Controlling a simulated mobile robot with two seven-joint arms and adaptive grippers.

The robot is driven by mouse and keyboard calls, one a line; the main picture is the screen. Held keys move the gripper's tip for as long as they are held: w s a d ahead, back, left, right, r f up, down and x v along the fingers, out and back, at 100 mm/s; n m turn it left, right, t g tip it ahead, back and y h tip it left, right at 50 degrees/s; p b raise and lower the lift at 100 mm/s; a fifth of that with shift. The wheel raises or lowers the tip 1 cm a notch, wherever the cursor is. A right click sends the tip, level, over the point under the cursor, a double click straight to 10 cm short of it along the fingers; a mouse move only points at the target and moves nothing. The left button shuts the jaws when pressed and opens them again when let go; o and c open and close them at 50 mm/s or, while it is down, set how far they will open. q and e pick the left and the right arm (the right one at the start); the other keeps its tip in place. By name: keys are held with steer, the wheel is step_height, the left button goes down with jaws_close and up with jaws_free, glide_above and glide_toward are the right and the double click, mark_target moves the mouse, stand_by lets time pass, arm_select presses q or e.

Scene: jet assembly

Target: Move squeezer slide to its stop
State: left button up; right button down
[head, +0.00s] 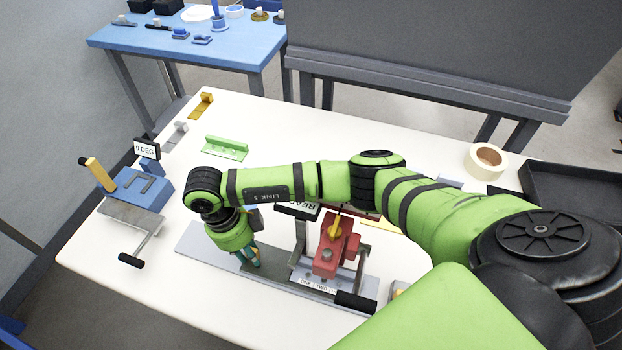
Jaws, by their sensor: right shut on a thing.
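The red squeezer (333,247) stands on a long grey base plate (197,243) at the front of the white table. A yellow part shows on its top, and a black-gripped handle (355,301) sticks out at its front right. My right gripper (250,262) points down onto the plate, left of the red body. It is shut on a dark grey piece on the plate, which looks like the squeezer slide (238,261). The fingers hide much of the slide. A gap separates the gripper from the red body. My left gripper is not in view.
A blue fixture (143,187) with a yellow handle and a "0 DEG" sign stands at the table's left. A green bracket (226,147), a tape roll (486,161) and a black tray (570,195) lie farther back. My right arm crosses above the table.

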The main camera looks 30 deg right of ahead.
steer(key=shift+w+a+f+b, duration=0.15)
steer(key=shift+w+a+b, duration=0.1)
steer(key=shift+w+b, duration=0.4)
steer(key=shift+w+a+f+b, duration=0.1)
steer(key=shift+w+a+b, duration=0.1)
steer(key=shift+w+b, duration=0.35)
steer(key=shift+w+a+r+b, duration=0.15)
steer(key=shift+a+r+b, duration=0.1)
steer(key=shift+b, duration=0.1)
steer(key=shift+a, duration=0.1)
steer(key=shift+a, duration=0.1)
steer(key=c, duration=1.4)
jaws_free()
steer(key=shift+w, duration=0.15)
